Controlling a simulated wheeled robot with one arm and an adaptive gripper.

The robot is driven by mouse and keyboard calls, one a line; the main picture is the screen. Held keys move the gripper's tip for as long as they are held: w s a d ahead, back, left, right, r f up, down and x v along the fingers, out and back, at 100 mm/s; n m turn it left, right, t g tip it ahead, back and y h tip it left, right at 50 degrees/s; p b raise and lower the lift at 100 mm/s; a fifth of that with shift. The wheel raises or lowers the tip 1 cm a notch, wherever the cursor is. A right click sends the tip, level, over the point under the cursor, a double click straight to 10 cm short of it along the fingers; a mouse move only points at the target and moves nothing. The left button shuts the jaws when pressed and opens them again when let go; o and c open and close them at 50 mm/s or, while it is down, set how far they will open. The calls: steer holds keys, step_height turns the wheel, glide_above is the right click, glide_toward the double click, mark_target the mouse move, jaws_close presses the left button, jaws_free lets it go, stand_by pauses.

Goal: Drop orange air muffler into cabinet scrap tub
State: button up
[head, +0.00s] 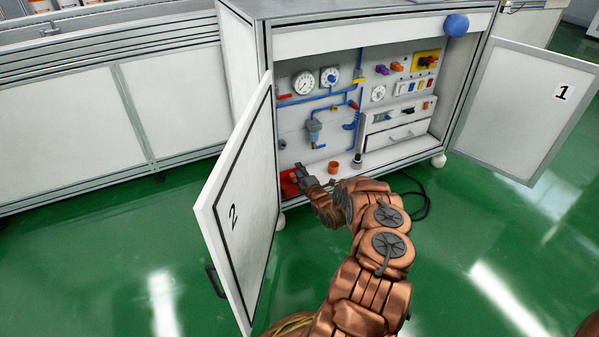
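My gripper (300,173) reaches into the open cabinet at its lower left, low over a red container (288,188) that looks like the scrap tub. The gripper and wrist cover part of the tub and hide its inside. The fingers are small and dark, and I cannot tell whether they are apart or hold anything. A small orange cup-like piece (334,167) stands on the cabinet floor just right of the gripper. I cannot tell whether it is the air muffler. Another small orange part (397,66) sits on the upper right of the back panel.
Door 2 (240,215) stands open close to the left of my arm; door 1 (530,105) is open at right. Gauges (303,82), blue pipes and a filter unit (314,128) line the back panel. A dark-topped small object (357,160) stands near the floor's front edge.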

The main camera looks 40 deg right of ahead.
steer(key=shift+o, duration=0.7)
steer(key=v, duration=1.2)
steer(key=shift+a, duration=0.1)
